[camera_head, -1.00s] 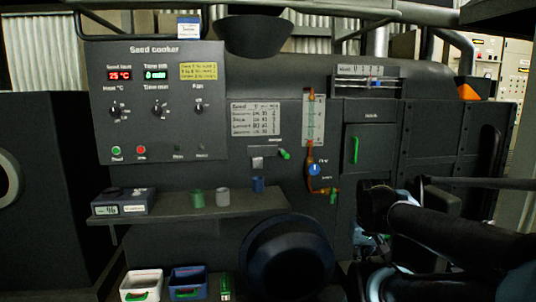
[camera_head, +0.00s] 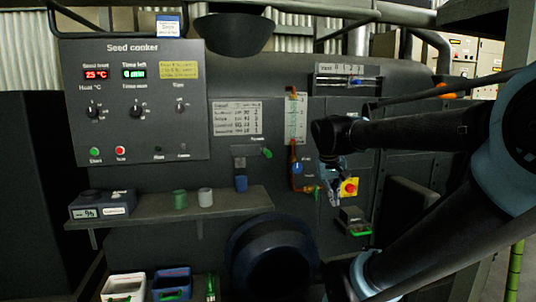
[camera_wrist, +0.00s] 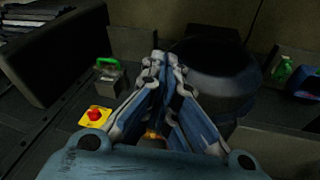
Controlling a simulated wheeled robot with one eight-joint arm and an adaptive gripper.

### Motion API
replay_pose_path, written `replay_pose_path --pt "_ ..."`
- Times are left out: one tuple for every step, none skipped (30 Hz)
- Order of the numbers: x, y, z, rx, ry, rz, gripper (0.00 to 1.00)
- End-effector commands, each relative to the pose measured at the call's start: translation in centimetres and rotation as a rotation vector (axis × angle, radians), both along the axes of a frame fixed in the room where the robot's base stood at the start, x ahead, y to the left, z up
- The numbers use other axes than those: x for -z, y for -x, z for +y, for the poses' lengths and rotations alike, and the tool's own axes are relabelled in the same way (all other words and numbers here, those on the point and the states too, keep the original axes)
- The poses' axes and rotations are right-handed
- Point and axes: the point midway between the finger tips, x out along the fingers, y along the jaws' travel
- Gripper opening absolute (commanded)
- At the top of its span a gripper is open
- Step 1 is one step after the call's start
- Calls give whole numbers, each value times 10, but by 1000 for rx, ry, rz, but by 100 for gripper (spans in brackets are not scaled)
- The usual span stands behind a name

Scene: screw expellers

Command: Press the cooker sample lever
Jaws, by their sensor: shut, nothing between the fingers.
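A small green-tipped lever (camera_head: 266,152) sticks out on the cooker front (camera_head: 225,105), beside a small grey outlet (camera_head: 239,160). It looks like the sample lever; the tiny label by it is unreadable. A blue cup (camera_head: 241,183) stands below the outlet on the shelf. My gripper (camera_head: 335,200) hangs to the right of the lever, apart from it, in front of the cooker. In the wrist view my gripper (camera_wrist: 160,62) has its blue-grey fingers together and empty. The lever is not recognisable in the wrist view.
A red stop button on a yellow plate (camera_head: 349,187) is close to my gripper; it also shows in the wrist view (camera_wrist: 95,114). A sight glass with an orange pipe (camera_head: 295,165) lies between gripper and lever. Green and grey cups (camera_head: 180,199) stand on the shelf (camera_head: 150,215).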

Motion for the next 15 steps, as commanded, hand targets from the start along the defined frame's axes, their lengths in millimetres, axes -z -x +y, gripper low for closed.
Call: replay_pose_path --pt "-17 -19 7 -10 21 -12 0" --pt "-26 -29 11 -15 34 -20 0" --pt "-38 -43 16 -19 51 -31 0" --pt "-46 -53 21 -23 63 -39 0" --pt "-55 -64 25 -26 76 -49 0" --pt "-66 -77 32 -31 91 -62 0" --pt "-74 -87 38 -35 104 -71 0" --pt "-82 -97 44 -38 115 -82 0" --pt "-93 -111 52 -43 130 -96 0" --pt "-101 -121 59 -46 141 -107 0" --pt "-108 -131 65 -51 152 -118 0" --pt "-118 -144 76 -57 166 -134 0" --pt "-126 -154 83 -60 177 -146 0" --pt "-133 -163 92 -65 186 -158 0" --pt "-142 -176 103 -71 199 -174 0"
